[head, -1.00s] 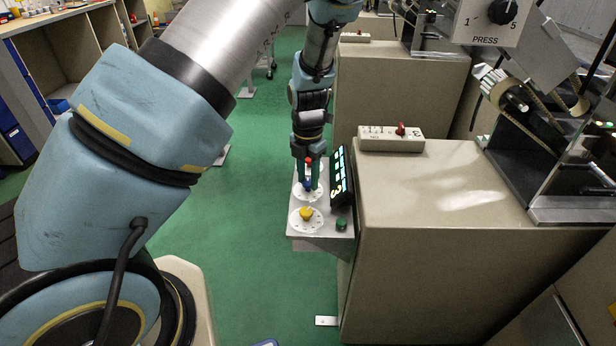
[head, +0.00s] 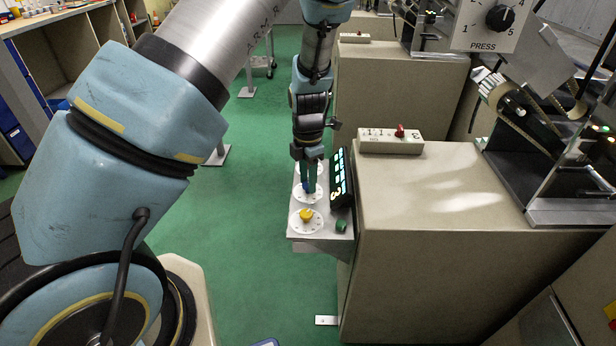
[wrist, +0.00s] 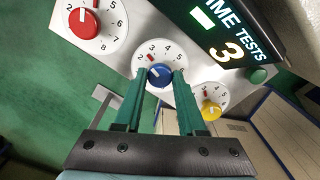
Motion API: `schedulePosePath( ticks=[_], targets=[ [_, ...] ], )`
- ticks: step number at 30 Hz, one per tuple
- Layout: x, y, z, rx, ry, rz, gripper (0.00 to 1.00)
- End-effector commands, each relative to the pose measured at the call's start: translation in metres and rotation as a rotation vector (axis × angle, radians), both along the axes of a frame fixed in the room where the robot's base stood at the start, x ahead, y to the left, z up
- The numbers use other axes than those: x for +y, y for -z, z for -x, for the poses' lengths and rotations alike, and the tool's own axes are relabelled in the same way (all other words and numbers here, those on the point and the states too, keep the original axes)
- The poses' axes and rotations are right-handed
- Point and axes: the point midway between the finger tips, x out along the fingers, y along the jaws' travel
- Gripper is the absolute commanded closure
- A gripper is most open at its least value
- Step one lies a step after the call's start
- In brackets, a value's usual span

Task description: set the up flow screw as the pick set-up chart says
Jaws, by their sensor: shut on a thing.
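The blue screw knob (wrist: 159,76) stands on a white dial with numbers around it; a red tick shows near the 3. My gripper (wrist: 160,73) is shut on the blue knob, one green finger on each side. In the head view my gripper (head: 309,189) points down at the panel, with blue (head: 308,186) between its fingers. A red knob (wrist: 84,23) on its dial lies at upper left in the wrist view, and a yellow knob (wrist: 211,111) at right. No flow label is readable, and no set-up chart is readable.
A tilted black display (wrist: 226,35) beside the dials reads "TIME", "TESTS" and a large 3. A green button (head: 341,226) is beside the yellow knob (head: 306,215). The beige cabinet (head: 450,200) stands close at right; green floor is open at left.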

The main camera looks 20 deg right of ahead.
Motion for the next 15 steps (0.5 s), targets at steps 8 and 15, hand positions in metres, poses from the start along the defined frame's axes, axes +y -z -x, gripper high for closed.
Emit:
schedulePosePath(
  ticks=[8, 15],
  targets=[
    [0.0, -0.0012, -0.0002, 0.001, 0.264, 0.001, 1.0],
    [-0.0004, -0.0008, 0.0, 0.001, 0.492, 0.002, 1.0]
  ],
)
